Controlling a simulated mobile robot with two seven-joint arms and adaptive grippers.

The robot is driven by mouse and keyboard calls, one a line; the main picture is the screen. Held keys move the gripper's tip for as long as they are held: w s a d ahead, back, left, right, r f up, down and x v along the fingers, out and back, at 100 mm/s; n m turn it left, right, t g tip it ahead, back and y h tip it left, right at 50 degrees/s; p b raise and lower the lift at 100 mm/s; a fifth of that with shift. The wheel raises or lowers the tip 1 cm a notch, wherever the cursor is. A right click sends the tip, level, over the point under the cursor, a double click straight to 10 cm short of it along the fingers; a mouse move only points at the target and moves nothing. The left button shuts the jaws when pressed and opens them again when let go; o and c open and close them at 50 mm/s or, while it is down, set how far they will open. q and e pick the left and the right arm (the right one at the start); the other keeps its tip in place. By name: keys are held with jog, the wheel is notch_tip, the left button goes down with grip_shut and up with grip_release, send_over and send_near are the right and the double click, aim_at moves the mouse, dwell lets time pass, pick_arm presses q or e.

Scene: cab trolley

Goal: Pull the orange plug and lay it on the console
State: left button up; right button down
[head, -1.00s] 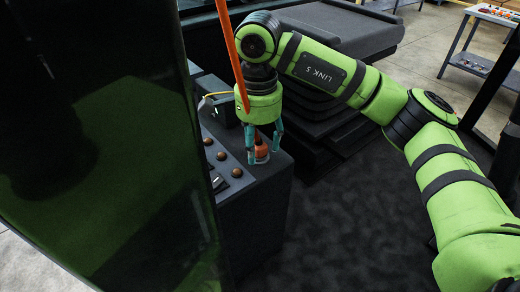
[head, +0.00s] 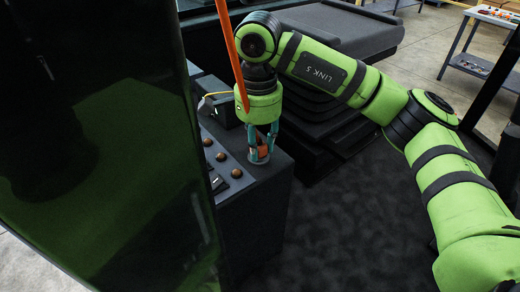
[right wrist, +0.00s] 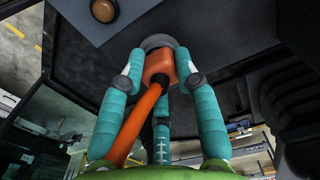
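The orange plug (head: 261,150) sits upright in a round grey socket (head: 258,160) at the console's near right corner. In the right wrist view the plug (right wrist: 158,64) shows as an orange block with an orange cable (right wrist: 138,125), and its end meets the grey socket ring (right wrist: 158,42). My right gripper (head: 262,154) points down over the plug. Its teal fingers are closed in around the plug's sides and appear to touch it. The dark console (head: 250,200) has a flat top. My left gripper is not in view.
Several brown round knobs (head: 221,156) and a dark switch (head: 236,172) stand on the console left of the plug. A dark green panel (head: 90,150) fills the left of the head view. A black padded seat (head: 345,28) lies behind. The orange cable (head: 232,50) runs upward.

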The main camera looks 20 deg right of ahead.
aim_at(259, 143)
jog(key=shift+r, duration=0.1)
jog(key=shift+r+p, duration=1.65)
jog(key=shift+r, duration=1.25)
jog(key=shift+d, duration=0.1)
